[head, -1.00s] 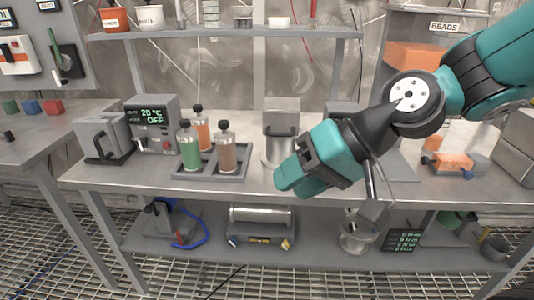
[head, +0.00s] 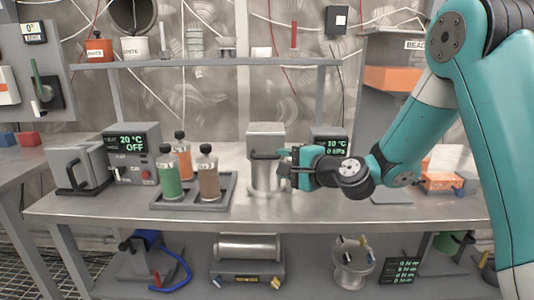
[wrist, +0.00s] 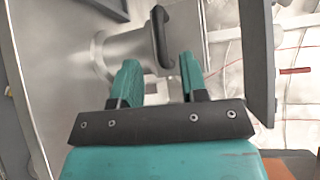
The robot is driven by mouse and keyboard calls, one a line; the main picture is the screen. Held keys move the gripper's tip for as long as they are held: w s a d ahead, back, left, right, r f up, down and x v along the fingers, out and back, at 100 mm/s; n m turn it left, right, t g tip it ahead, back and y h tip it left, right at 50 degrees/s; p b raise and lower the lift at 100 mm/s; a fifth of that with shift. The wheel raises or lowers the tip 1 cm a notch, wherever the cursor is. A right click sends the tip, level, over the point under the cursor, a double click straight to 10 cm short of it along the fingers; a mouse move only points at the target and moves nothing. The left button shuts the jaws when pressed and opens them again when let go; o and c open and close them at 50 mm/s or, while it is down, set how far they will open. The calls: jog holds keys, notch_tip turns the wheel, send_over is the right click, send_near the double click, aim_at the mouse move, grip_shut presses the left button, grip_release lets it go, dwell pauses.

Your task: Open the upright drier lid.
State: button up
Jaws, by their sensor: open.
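The upright drier (head: 264,178) is a steel cylinder on the bench, in the middle of the head view. Its boxy grey lid (head: 266,134) is shut on top, with a dark bar handle (head: 264,155) across the front. My gripper (head: 288,162) is open just right of the handle, at about its height. In the wrist view, which is turned sideways, the dark handle (wrist: 163,36) lies ahead of the two teal fingertips (wrist: 158,70), roughly in line with the gap. I see nothing between the fingers.
A tray (head: 222,199) with several bottles stands left of the drier. A display box (head: 330,140) is close behind my gripper. An upper shelf (head: 200,61) runs behind the drier. The bench front (head: 300,205) is clear.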

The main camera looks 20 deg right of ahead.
aim_at(269, 158)
jog(key=p+x, duration=0.1)
jog(key=x, duration=0.5)
jog(key=shift+w+a, duration=0.2)
jog(key=shift+w, duration=0.15)
